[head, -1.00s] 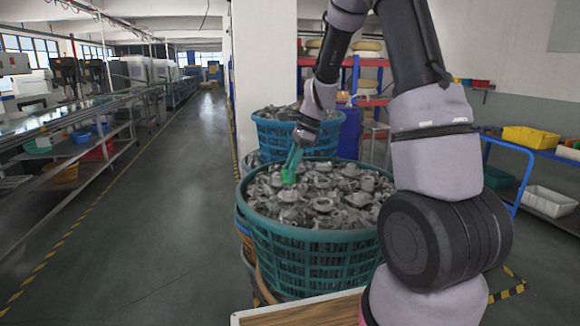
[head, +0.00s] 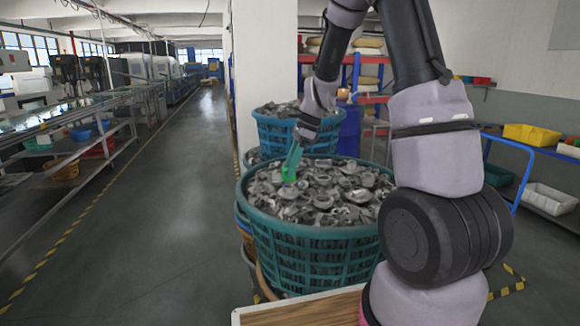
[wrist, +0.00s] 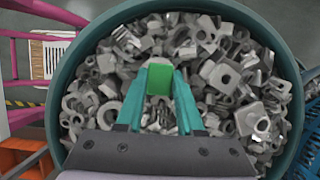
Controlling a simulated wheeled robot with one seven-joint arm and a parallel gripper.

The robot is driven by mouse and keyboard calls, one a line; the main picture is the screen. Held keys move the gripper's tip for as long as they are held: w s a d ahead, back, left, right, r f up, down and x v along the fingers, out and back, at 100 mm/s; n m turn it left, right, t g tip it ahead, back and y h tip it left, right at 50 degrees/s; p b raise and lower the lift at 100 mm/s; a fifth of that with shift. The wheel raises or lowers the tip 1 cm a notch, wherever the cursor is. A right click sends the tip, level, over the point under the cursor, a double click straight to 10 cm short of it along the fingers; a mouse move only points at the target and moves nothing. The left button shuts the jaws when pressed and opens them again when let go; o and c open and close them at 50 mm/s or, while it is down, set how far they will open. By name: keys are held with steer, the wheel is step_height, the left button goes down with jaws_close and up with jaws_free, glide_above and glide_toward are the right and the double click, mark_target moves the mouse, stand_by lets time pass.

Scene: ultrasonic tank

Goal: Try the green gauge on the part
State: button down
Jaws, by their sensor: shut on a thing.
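The green gauge (head: 289,174) is a small green block held at the tips of my gripper (head: 292,165), above the front teal basket (head: 310,240) full of grey metal parts (head: 335,190). In the wrist view the gauge (wrist: 160,79) sits between the two teal fingers of my gripper (wrist: 160,88), which are shut on it. The grey parts (wrist: 235,75) lie jumbled below and around it. I cannot tell which of them is the part, nor whether the gauge touches any.
A wooden board edge (head: 300,310) is in front. The aisle (head: 160,200) on the left is clear. Shelves with bins (head: 530,135) stand at right.

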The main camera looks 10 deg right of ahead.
steer(key=shift+f, duration=0.95)
stand_by(0.4)
steer(key=shift+r, duration=0.1)
stand_by(1.0)
steer(key=shift+r, duration=2.25)
steer(key=shift+r, duration=2)
